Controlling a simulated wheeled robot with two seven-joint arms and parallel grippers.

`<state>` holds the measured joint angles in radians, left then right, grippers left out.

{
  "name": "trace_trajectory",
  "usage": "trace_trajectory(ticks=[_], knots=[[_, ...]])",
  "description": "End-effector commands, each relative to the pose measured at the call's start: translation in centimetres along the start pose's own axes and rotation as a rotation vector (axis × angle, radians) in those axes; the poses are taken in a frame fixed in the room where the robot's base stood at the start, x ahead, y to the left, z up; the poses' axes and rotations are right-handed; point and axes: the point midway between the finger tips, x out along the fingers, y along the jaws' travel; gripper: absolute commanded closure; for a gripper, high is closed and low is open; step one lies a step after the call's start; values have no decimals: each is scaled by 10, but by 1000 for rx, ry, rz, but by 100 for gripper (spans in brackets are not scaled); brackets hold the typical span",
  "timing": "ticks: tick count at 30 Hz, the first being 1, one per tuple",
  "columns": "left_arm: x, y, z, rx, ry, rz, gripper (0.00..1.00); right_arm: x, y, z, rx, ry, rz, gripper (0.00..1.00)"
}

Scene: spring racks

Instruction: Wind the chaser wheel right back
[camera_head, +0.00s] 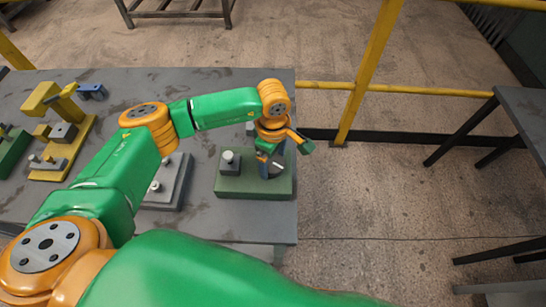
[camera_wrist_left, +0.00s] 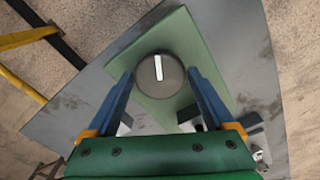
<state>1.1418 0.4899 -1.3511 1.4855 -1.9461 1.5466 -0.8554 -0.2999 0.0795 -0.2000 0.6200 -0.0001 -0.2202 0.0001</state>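A round dark grey wheel with a white line across its face (camera_wrist_left: 160,76) stands on a green base plate (camera_wrist_left: 185,45) in the left wrist view. The white line points nearly straight up the picture, tilted slightly left. My left gripper (camera_wrist_left: 160,72) has its two blue fingers apart, one on each side of the wheel, with a narrow gap at each side. In the head view the left gripper (camera_head: 271,160) is over the right part of the green base (camera_head: 235,188), partly hiding the wheel. My right gripper is not in view.
A grey base with a small knob (camera_head: 175,185) stands left of the green one. Yellow (camera_head: 70,160) and green (camera_head: 12,155) fixtures stand farther left on the grey table (camera_head: 215,85). A yellow railing (camera_head: 365,75) runs beyond the table's right edge.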

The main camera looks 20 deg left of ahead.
Motion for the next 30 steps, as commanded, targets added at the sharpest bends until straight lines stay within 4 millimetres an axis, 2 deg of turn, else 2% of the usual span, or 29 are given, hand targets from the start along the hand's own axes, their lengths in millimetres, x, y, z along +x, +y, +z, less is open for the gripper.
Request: trace_trajectory(ticks=[1,6,8,10,12,16,20,27,28,30], knots=[[0,0,0,0,0,0,30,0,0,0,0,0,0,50],[0,0,0,-1,0,0,75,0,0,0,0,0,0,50],[1,0,0,-9,0,0,75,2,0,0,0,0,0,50],[6,0,0,-65,0,1,75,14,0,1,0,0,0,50],[9,1,-1,-169,1,3,75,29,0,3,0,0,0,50],[7,1,0,-351,0,4,76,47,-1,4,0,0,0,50],[2,0,0,-433,0,1,75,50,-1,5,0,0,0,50],[0,0,0,-437,0,-1,75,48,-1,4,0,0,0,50],[0,0,0,-437,0,-1,14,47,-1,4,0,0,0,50],[0,0,0,-437,0,-1,0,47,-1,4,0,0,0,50]])
